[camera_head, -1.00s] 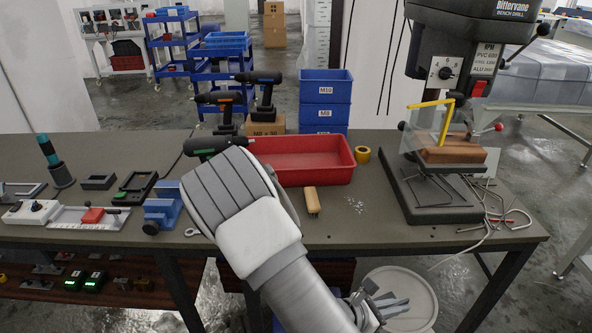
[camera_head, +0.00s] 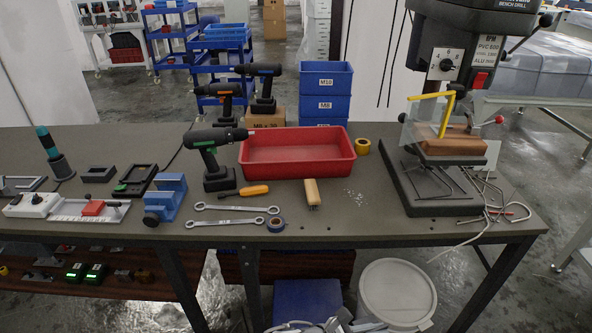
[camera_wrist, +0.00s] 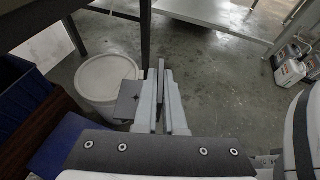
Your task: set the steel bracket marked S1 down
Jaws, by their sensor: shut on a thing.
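A grey steel bracket (camera_wrist: 127,101) with a dark hole shows in the wrist view, held at the left side of my gripper (camera_wrist: 163,75). The gripper's two fingers are nearly parallel and shut on it. No S1 mark is legible. In the head view my gripper (camera_head: 343,321) is at the bottom edge, low in front of the workbench (camera_head: 330,232) and below its top. The bracket cannot be made out there. In the wrist view the floor lies beyond the fingertips.
A lidded white bucket (camera_head: 398,292) stands on the floor close to my gripper, beside a blue bin (camera_head: 305,302). On the bench are a red tray (camera_head: 297,170), wrenches (camera_head: 232,222), a blue vise (camera_head: 165,200) and a drill press (camera_head: 430,200). The bench's front middle has bare patches.

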